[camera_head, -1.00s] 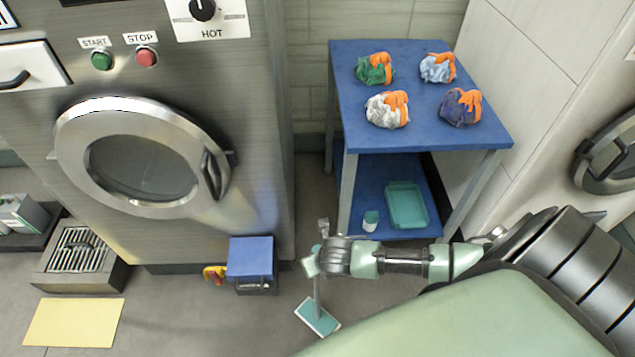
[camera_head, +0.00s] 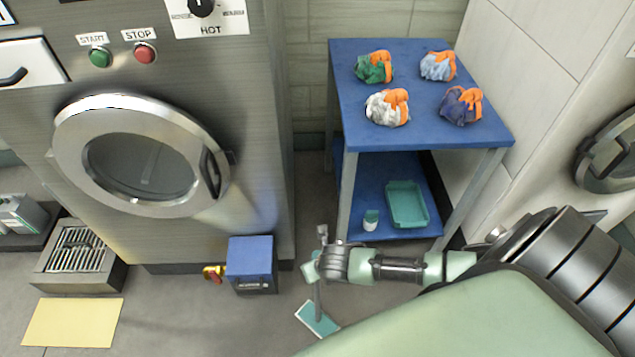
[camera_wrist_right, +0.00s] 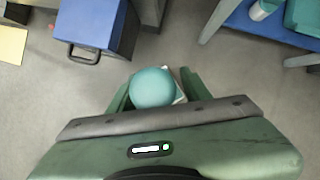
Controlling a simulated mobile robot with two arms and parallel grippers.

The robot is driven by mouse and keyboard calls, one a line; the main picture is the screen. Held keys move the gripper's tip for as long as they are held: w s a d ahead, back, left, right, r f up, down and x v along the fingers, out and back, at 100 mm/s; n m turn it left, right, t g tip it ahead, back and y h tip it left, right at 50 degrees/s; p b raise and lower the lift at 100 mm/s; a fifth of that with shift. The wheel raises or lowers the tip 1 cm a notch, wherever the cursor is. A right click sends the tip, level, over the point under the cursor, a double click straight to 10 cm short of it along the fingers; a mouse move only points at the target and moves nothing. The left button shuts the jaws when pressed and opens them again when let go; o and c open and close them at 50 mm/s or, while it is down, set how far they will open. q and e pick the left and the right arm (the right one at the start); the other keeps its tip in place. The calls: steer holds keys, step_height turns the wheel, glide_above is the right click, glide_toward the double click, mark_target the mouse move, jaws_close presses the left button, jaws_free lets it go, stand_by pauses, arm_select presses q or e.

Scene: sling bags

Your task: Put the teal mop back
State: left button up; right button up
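The teal mop (camera_head: 318,319) is at the lower middle of the head view, with a flat teal-and-white head and a thin grey shaft rising from it. My right gripper (camera_head: 311,270) is at the upper end of the shaft. In the right wrist view, the mop's round teal knob (camera_wrist_right: 153,88) sits between the two green fingers of my right gripper (camera_wrist_right: 155,92), which appears shut on the mop. The knob hides most of the shaft, and the fingertip contact is not clear. My left gripper is not in view.
A blue box (camera_head: 251,257) with a dark handle is left of the mop, beside the washing machine (camera_head: 255,130). A blue two-level table (camera_head: 420,100) holds several sling bags, with a teal tray (camera_head: 407,205) below. A yellow mat (camera_head: 72,323) lies at the left.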

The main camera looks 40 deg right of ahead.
steer(key=shift+s+r, duration=0.1)
steer(key=shift+r, duration=0.35)
steer(key=p+v, duration=0.2)
steer(key=v, duration=0.9)
steer(key=shift+r, duration=0.2)
